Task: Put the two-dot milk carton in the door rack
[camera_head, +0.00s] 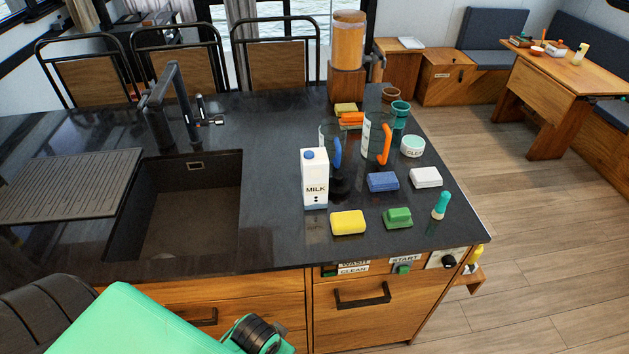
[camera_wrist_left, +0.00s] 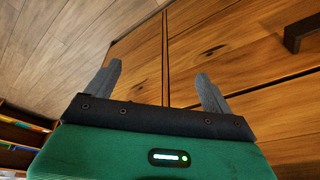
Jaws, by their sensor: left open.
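A white milk carton (camera_head: 314,182) with a blue cap and a blue bottom band stands upright on the dark counter, right of the sink. Its front reads MILK, with dark marks below; their number is hard to make out. My left gripper (camera_wrist_left: 158,90) is open and empty in the left wrist view, its two fingers apart in front of wooden cabinet fronts. It is below the counter and away from the carton. In the head view only green and black parts of my arm show at the lower left. My right gripper is not in view. No door rack shows.
Several sponges, including a yellow one (camera_head: 348,222) and a green one (camera_head: 397,218), lie near the carton. A glass jug with an orange handle (camera_head: 376,140) stands behind. The sink (camera_head: 190,210) is left. A panel with a dark handle (camera_head: 362,296) is shut below the counter.

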